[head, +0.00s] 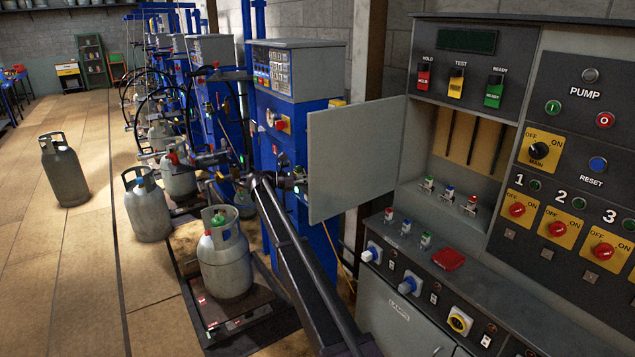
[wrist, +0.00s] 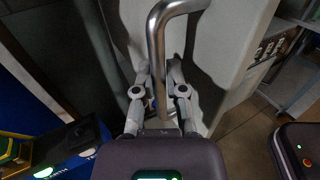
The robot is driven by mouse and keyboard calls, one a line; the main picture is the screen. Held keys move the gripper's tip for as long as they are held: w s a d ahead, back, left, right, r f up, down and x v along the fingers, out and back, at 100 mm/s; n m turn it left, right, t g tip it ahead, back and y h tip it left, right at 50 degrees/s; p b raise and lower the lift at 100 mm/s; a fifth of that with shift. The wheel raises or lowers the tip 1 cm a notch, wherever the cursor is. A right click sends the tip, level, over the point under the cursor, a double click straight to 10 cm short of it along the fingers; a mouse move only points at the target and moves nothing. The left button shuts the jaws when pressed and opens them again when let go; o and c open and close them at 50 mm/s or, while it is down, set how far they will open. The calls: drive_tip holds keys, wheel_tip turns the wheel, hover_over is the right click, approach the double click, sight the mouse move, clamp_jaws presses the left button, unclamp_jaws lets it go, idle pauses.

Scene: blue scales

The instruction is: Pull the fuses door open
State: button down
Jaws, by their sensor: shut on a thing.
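The grey door (head: 352,160) stands swung out to the left of the control panel, with the compartment behind it uncovered. In the wrist view, a bent metal handle (wrist: 156,42) rises from between my fingers, in front of a pale grey door surface (wrist: 228,50). My gripper (wrist: 160,78) is shut on this handle. In the head view, my gripper (head: 292,183) is at the door's left edge, partly lost against the blue machine. The handle is hidden there behind the door.
The control panel (head: 560,75) with switches and knobs fills the right side. The open compartment (head: 468,140) holds small switches. Blue filling machines (head: 300,110) stand close behind the door. Gas cylinders (head: 225,262) stand left of my arm; open floor lies further left.

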idle(0.3)
drive_tip(key=c, duration=0.7)
unclamp_jaws()
drive_tip(key=shift+w, duration=0.1)
drive_tip(key=a, duration=0.8)
drive_tip(key=s+a, duration=0.1)
drive_tip(key=a, duration=0.3)
